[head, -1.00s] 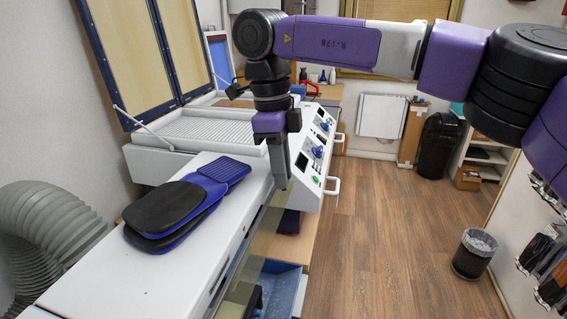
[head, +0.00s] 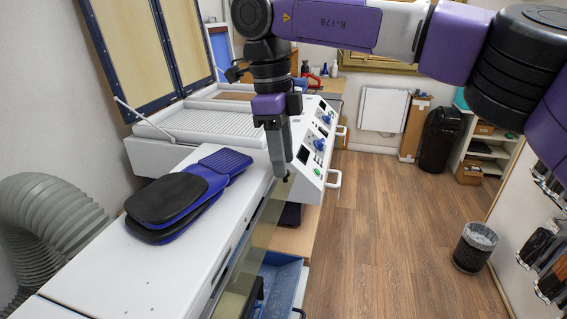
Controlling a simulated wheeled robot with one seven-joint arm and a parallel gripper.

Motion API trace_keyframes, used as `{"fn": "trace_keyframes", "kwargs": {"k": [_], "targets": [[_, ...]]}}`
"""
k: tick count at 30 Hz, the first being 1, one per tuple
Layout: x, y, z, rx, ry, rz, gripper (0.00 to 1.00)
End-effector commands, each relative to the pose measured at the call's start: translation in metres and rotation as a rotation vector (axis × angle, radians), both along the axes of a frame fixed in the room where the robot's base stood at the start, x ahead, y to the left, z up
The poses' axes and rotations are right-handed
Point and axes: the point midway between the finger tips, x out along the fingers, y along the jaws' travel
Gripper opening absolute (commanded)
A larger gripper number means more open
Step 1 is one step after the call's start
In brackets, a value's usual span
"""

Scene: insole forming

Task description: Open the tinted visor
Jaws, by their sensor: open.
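The tinted visor (head: 259,230) is a see-through yellow-brown panel along the front edge of the white machine (head: 140,270). It hangs down that side, and the blue bin shows beyond its lower part. My gripper (head: 283,178) points down at the visor's far end, beside the machine's edge. It is open, but the gap between its fingers is hard to make out from here. The fingertips look very near the visor's top edge; I cannot tell whether they touch it.
Dark blue and black insole-shaped pads (head: 175,200) lie on the machine top. A control panel (head: 318,150) with knobs and handles stands just beyond my gripper. A blue bin (head: 283,280) sits below the visor. Wooden floor (head: 390,230) to the right is clear up to a waste bin (head: 474,246).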

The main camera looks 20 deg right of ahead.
Motion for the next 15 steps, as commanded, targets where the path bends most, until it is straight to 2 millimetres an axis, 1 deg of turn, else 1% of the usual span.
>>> {"fn": "trace_keyframes", "kwargs": {"k": [6,9,12,15], "targets": [[0.003,0.005,0.036,0.001,-0.003,0.000,0.41],[0.004,0.006,0.049,0.001,-0.002,0.000,0.41],[0.004,0.007,0.057,0.001,0.000,0.001,0.41],[0.004,0.007,0.061,0.002,0.000,0.000,0.41]]}}
